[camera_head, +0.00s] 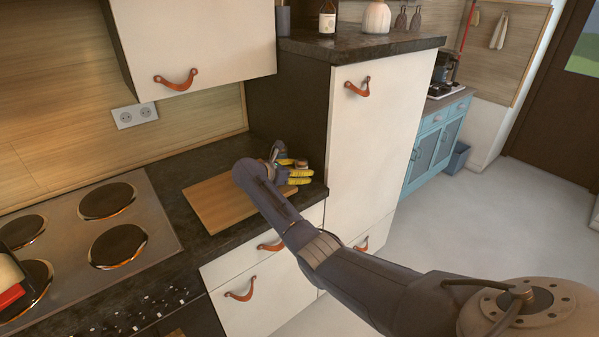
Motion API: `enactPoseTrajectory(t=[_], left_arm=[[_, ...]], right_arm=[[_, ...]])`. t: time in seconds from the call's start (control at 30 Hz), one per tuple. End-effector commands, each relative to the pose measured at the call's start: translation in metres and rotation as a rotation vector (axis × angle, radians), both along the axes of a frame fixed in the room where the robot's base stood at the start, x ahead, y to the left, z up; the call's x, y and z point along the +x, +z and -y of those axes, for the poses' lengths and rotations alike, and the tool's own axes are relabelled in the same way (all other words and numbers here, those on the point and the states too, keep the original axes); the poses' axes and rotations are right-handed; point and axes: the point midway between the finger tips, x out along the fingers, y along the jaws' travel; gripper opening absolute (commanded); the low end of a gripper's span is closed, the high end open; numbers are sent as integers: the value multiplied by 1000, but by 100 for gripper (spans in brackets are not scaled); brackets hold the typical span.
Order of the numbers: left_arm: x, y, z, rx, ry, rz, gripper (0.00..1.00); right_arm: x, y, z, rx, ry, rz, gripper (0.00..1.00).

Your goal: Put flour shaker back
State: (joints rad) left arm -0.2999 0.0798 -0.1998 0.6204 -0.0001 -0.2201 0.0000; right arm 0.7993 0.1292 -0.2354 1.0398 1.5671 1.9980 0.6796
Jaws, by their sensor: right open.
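My right gripper (298,174), with yellow fingers, is over the right end of the dark counter, beside the tall cream cabinet. It is open. A small object with a brownish top (301,163) shows among the fingers; it may be the flour shaker, but most of it is hidden by the hand. I cannot tell whether the fingers touch it. A wooden cutting board (215,205) lies on the counter under and left of the hand. My left gripper is out of view.
A stove with several round hotplates (118,245) is at the left. A red and cream object (10,285) is cut off at the left edge. The tall cabinet (375,150) closes off the counter's right side. A bottle (327,18) and a pale vase (376,17) stand on its top.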

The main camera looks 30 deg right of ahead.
Motion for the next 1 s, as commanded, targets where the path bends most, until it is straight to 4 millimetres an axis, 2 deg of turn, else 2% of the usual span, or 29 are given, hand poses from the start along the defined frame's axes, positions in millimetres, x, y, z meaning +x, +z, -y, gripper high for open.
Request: enactPoseTrajectory(t=[0.17, 0.63, 0.8, 1.0], left_arm=[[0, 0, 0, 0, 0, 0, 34], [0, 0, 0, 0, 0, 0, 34], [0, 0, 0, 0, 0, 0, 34], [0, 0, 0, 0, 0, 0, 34]], right_arm=[[-1, 7, -15, 4, 3, 3, 60], [-14, 37, -86, 3, 1, 2, 60], [-17, 44, -101, 1, 1, 1, 60], [-19, 48, -108, 0, 0, 1, 60]])
